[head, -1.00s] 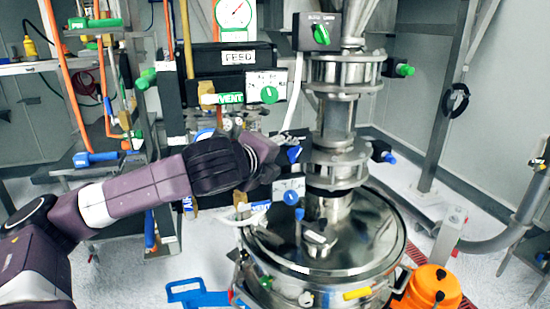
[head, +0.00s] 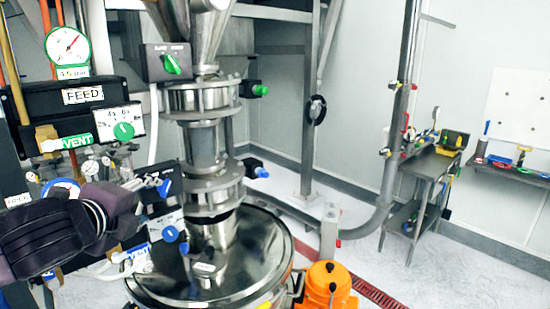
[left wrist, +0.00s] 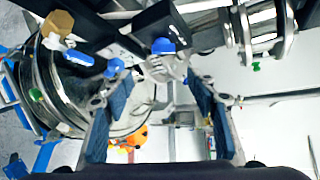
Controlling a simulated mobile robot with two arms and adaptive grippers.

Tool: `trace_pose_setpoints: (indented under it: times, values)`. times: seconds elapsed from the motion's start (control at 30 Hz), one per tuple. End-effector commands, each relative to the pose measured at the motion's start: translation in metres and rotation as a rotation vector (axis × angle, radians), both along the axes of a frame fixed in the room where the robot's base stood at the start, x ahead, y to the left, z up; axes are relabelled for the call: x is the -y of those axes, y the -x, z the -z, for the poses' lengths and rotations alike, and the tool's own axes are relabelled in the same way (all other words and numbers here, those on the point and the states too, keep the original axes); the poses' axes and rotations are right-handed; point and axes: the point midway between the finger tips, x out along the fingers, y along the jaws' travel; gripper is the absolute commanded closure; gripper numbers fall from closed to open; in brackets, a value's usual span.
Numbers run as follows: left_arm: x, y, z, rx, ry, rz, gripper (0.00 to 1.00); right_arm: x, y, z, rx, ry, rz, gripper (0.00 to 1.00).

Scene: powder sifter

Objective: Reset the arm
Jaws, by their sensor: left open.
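My left arm (head: 50,235) comes in from the left edge in the head view. Its gripper (head: 150,190) points right, near a blue knob (head: 165,187) on the sifter's control hardware. In the left wrist view the gripper (left wrist: 165,88) is open, its two blue-padded fingers spread apart with nothing held between them. A blue knob (left wrist: 163,46) shows beyond the fingers, with another one (left wrist: 115,67) to its left. I cannot tell how much room separates the fingertips from these knobs. My right gripper is in neither view.
The steel sifter column (head: 203,145) rises above its round lid (head: 255,255). The FEED box (head: 85,98) and gauge (head: 67,45) stand left of it. An orange motor (head: 327,287) sits low at right. A small bench (head: 425,165) stands farther right; the floor between is mostly clear.

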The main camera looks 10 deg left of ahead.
Motion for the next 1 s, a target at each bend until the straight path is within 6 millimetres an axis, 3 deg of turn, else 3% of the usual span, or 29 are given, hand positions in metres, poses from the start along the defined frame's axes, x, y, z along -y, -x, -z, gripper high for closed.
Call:
trace_pose_setpoints:
  times: [0.23,0.47,0.77,1.0]
  values:
    - [0.062,0.002,0.086,-0.106,0.217,0.025,0.47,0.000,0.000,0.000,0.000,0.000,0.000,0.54]
    - [0.109,0.028,0.169,-0.224,0.497,-0.049,0.47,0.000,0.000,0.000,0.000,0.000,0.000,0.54]
    - [0.138,0.088,0.270,-0.387,0.873,-0.315,0.47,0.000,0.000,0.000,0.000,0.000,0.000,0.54]
    - [0.136,0.161,0.347,-0.499,1.116,-0.667,0.47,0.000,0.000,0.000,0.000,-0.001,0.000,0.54]
